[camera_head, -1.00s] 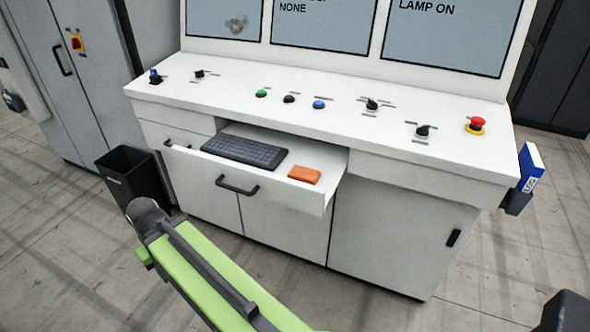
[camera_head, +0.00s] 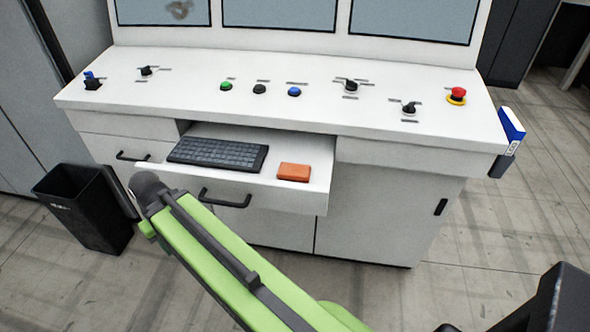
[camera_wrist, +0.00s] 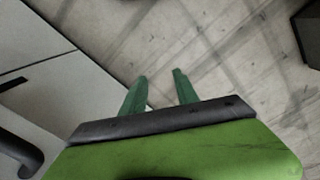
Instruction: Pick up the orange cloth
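The orange cloth (camera_head: 294,172) is a small folded block lying in the open drawer (camera_head: 318,196) of the white console, to the right of the black keyboard. In the wrist view my gripper (camera_wrist: 161,78) shows two green fingers spread apart, with nothing between them but floor behind. The gripper is away from the cloth, low in front of the console. The cloth is not seen in the wrist view. In the head view my green arm crosses the lower middle, and the fingers are not clearly visible there.
A black keyboard (camera_head: 218,153) shares the drawer. The console top (camera_head: 200,97) above it carries buttons, switches and a red emergency stop (camera_head: 457,94). A black bin (camera_head: 88,208) stands at the left. A blue-and-white binder (camera_head: 511,128) is at the right side. Floor is clear at the right.

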